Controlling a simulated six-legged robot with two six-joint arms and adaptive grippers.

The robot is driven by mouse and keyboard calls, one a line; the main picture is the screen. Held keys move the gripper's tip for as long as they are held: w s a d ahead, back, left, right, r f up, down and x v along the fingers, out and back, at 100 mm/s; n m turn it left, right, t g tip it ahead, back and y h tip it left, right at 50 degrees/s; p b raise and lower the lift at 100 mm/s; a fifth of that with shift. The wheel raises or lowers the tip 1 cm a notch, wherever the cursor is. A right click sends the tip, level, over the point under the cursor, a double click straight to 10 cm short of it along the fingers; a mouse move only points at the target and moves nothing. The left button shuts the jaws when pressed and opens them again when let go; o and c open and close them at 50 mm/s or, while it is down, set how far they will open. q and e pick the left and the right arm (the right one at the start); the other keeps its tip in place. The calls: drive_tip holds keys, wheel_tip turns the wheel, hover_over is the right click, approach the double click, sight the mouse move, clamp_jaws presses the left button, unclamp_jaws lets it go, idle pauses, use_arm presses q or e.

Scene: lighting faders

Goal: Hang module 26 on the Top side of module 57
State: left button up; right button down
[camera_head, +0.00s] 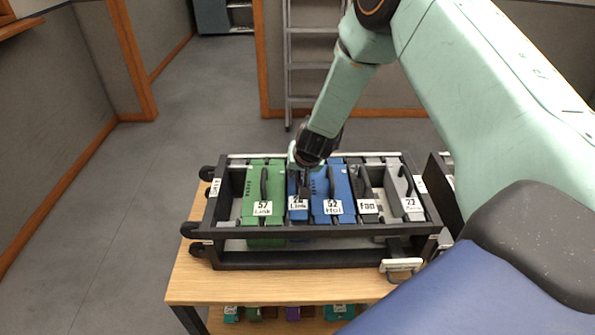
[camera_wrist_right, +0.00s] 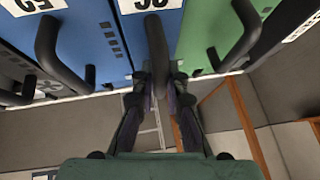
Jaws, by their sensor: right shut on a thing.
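Module 57 (camera_head: 255,186) is a green block with a black handle and the label "57 Link". It sits in a black rack (camera_head: 330,258). Module 26 (camera_head: 293,184) is a narrow blue block labelled "26 Link", directly to the right of module 57 and upright in the rack. My right gripper (camera_head: 305,183) reaches down over module 26 and is shut on its black handle. In the right wrist view, the handle stands between the fingers (camera_wrist_right: 160,82), with green module 57 (camera_wrist_right: 205,35) to the right. My left gripper is not in view.
Blue module 52 (camera_head: 340,183) stands close on the right of module 26. Further right are a dark "fan" module (camera_head: 366,185) and a grey module (camera_head: 396,183). The rack rests on a wooden table (camera_head: 195,285). Colored blocks (camera_head: 292,314) lie on a shelf below.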

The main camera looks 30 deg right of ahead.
drive_tip(key=shift+w+f+b, duration=0.15)
drive_tip(key=shift+f+b, duration=0.65)
drive_tip(key=shift+f, duration=0.05)
drive_tip(key=c, duration=1.3)
unclamp_jaws()
drive_tip(key=shift+s+f, duration=0.15)
drive_tip(key=shift+s, duration=0.05)
drive_tip(key=w+r+p+v, duration=0.2)
drive_tip(key=p+v, duration=0.6)
drive_tip(key=v, duration=1)
drive_tip(key=shift+w+d, duration=0.4)
drive_tip(key=shift+w, duration=0.15)
